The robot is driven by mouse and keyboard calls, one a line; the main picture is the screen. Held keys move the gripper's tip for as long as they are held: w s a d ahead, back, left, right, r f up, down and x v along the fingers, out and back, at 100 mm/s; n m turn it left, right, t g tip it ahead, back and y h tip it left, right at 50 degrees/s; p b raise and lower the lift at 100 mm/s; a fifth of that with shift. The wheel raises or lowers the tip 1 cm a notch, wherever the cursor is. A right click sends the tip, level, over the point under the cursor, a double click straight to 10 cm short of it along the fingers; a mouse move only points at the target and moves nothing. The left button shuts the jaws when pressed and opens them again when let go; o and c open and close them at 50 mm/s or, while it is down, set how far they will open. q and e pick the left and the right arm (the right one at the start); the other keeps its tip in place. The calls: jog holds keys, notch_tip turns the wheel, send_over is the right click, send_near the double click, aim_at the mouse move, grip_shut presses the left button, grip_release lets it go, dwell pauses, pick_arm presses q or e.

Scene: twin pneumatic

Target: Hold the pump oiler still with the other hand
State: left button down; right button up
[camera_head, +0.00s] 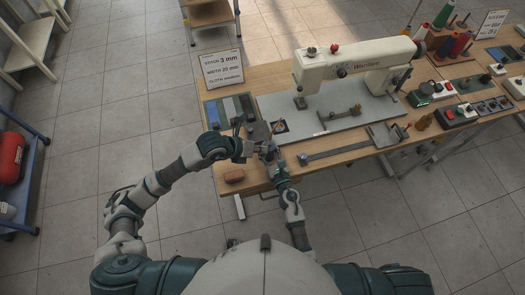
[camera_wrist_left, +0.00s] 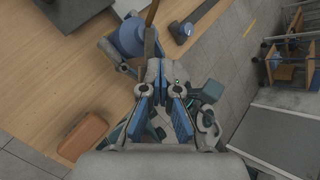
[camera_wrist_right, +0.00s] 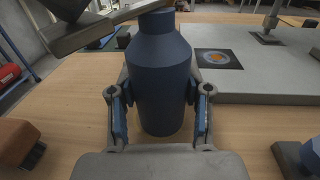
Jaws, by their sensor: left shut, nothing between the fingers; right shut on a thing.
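The pump oiler, a dark blue bottle with a sloped shoulder and narrow neck (camera_wrist_right: 162,80), stands upright in the right wrist view. My right gripper (camera_wrist_right: 160,105) is shut on its body, one finger on each side. The oiler also shows in the left wrist view (camera_wrist_left: 128,40), above my left gripper (camera_wrist_left: 160,98). My left gripper is shut and empty, with blue finger pads. In the head view my left gripper (camera_head: 245,149) is close to my right gripper (camera_head: 267,150) at the table's left front; the oiler is hard to make out there. A grey part crosses the oiler's top in the right wrist view.
A brown block (camera_head: 234,176) lies at the wooden table's (camera_head: 225,187) front left corner. A white sewing machine (camera_head: 350,68) stands on a grey plate. A card sign (camera_head: 222,69) stands at the back left. Spools and small devices fill the right side.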

pick_arm(q)
jog(key=shift+s+f, duration=0.1)
jog(key=shift+f, duration=0.6)
dwell(0.5)
jog(key=shift+r, duration=1.6)
jog(key=shift+r, duration=2.55)
jog(key=r, duration=0.3)
jog(key=shift+w+r, duration=0.2)
jog(key=shift+r, duration=0.1)
jog(key=shift+f, duration=0.1)
